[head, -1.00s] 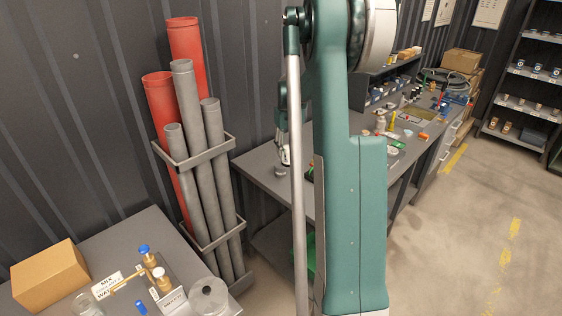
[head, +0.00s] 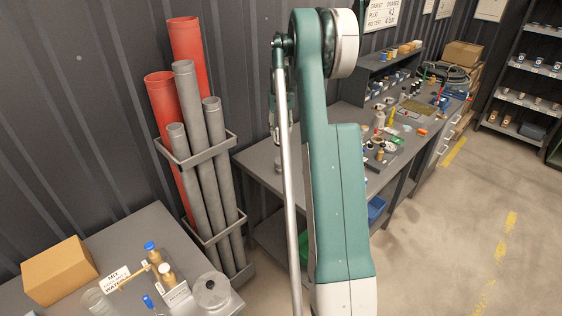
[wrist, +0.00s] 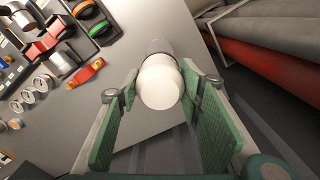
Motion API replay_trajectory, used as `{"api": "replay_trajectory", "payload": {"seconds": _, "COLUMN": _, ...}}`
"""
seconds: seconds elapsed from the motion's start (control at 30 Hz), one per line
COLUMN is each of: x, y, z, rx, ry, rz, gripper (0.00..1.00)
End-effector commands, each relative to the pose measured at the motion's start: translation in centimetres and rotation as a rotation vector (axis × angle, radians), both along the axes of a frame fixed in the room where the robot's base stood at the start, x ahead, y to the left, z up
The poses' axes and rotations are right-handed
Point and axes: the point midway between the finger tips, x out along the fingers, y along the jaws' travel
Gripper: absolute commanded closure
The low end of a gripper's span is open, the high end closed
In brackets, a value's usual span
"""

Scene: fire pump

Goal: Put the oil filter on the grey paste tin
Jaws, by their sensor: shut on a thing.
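In the wrist view, my gripper (wrist: 162,88) has its green-padded fingers on either side of a smooth white rounded thing, which I take to be the oil filter (wrist: 160,84). It is shut on this thing. A dark grey band (wrist: 158,47) shows just beyond the white end; I cannot tell whether it belongs to the filter or is something behind it. The grey bench top lies beyond. I cannot pick out the grey paste tin with certainty in either view. In the head view, my arm hides most of the near end of the bench, and the held thing cannot be made out.
The workbench (head: 262,162) carries many small parts towards its far end. In the wrist view, a red-and-yellow part (wrist: 86,73), several metal rings (wrist: 27,97) and a dark tray (wrist: 98,30) lie left. Red and grey pipes (head: 190,110) stand in a rack beside the bench.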

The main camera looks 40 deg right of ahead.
Motion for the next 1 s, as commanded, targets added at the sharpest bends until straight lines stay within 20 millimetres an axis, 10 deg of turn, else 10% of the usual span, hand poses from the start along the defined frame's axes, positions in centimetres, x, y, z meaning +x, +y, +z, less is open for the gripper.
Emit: {"api": "replay_trajectory", "payload": {"seconds": 1.0, "x": 0.0, "y": 0.0, "z": -6.3, "rx": 0.000, "ry": 0.000, "rz": 0.001, "gripper": 0.79}}
